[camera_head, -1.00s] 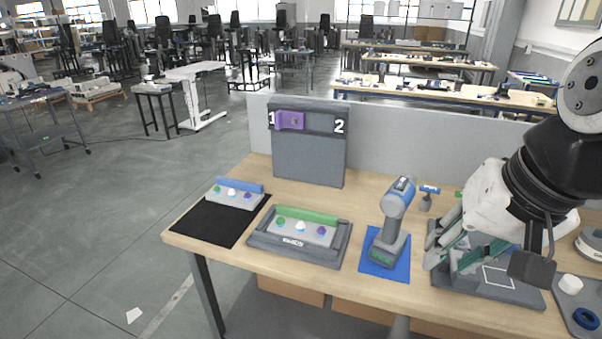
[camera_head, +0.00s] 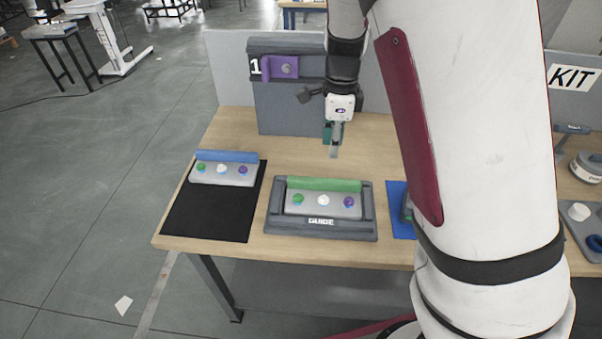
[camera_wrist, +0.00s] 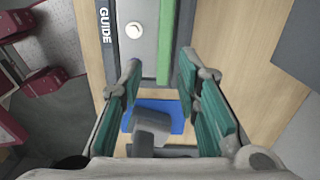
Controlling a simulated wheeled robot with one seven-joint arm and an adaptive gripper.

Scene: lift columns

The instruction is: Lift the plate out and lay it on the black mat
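A grey plate with a green bar along its back edge (camera_head: 322,203) sits in the dark grey tray marked GUIDE (camera_head: 322,228); green, white and purple knobs stand on it. The black mat (camera_head: 205,220) lies to the left. A similar grey plate with a blue bar (camera_head: 225,170) rests on the mat's back part. My gripper (camera_head: 334,148) is above the table behind the guide tray, pointing down. In the wrist view my gripper (camera_wrist: 158,75) is open and empty, with the green bar (camera_wrist: 165,45) ahead, between and beyond the fingertips.
A grey upright panel (camera_head: 285,108) with a purple piece (camera_head: 284,67) stands behind. A blue mat (camera_wrist: 172,112) with a grey tool (camera_wrist: 150,128) lies right of the guide, mostly hidden by my arm in the head view. The mat's front part is free.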

